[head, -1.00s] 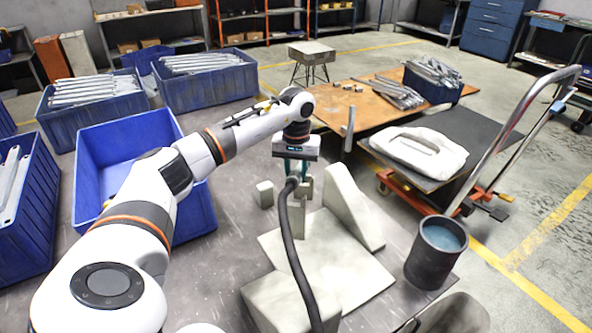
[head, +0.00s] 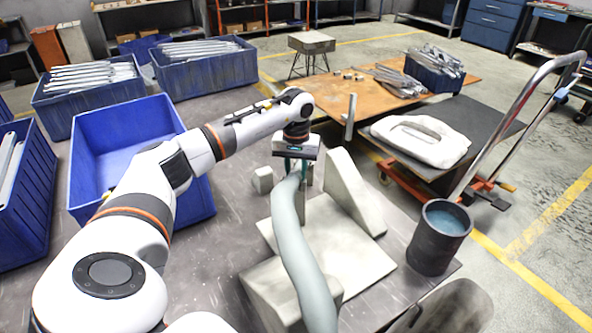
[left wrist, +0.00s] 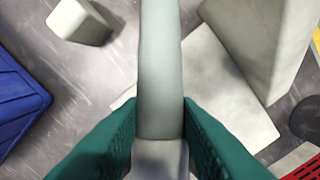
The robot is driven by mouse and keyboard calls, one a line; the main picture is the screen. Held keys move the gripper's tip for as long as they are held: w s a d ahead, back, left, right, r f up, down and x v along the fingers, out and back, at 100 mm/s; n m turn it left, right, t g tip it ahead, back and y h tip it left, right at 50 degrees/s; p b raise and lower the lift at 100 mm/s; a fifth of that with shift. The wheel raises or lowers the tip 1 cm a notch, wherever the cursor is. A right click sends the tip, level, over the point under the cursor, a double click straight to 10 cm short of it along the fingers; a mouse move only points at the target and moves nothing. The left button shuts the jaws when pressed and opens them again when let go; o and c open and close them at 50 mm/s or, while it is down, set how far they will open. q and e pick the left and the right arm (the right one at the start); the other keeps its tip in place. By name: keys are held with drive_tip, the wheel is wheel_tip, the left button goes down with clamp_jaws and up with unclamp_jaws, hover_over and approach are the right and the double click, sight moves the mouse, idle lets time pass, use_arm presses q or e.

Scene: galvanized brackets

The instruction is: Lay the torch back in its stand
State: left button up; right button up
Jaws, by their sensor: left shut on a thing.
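My left gripper (head: 297,168) has green fingers and is shut on a pale grey, tube-like piece (left wrist: 161,75), which I take as the torch. In the head view the torch (head: 297,235) is a thick pale shape curving from the fingers down to the bottom edge. It hangs over a pale grey plate (head: 350,260) with a tall wedge (head: 352,195) at its right and a block (head: 262,306) at its front. I take these pale pieces as the stand. The torch hides part of the upright behind it, and I cannot tell whether they touch. My right gripper is out of view.
A small pale block (head: 262,180) stands left of the plate. An empty blue bin (head: 90,180) is on the left of the grey table. A dark cup (head: 436,250) with blue contents stands at the right edge. Bare tabletop (head: 215,265) lies between bin and plate.

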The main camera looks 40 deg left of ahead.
use_arm(q)
drive_tip(key=shift+f, duration=0.25)
idle(0.4)
drive_tip(key=o, duration=1)
drive_tip(key=shift+o, duration=0.2)
wheel_tip(320, 180, up, 12)
drive_tip(key=shift+b, duration=0.4)
